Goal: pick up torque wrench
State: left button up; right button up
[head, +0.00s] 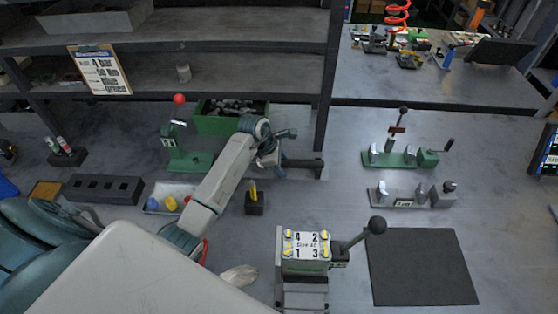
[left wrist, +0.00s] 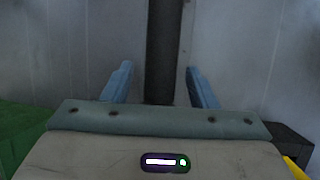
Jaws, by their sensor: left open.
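I cannot clearly make out a torque wrench in either view. My left gripper (head: 284,147) is at the back of the bench, beside the green bin and close to the dark shelf post. In the left wrist view its two blue fingers (left wrist: 160,88) are spread apart with nothing held between them. A dark upright post shows beyond the gap. A small black holder with a yellow piece (head: 254,199) stands on the bench in front of the gripper. My right gripper is not in view.
A green bin (head: 215,123) stands behind my left arm. A valve block with a black-knobbed lever (head: 305,251) stands at the front, beside a dark mat (head: 420,267). Green and grey fixtures (head: 405,157) stand at the right. Bare bench lies between them.

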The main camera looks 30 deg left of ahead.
pick_arm(q)
grip_shut()
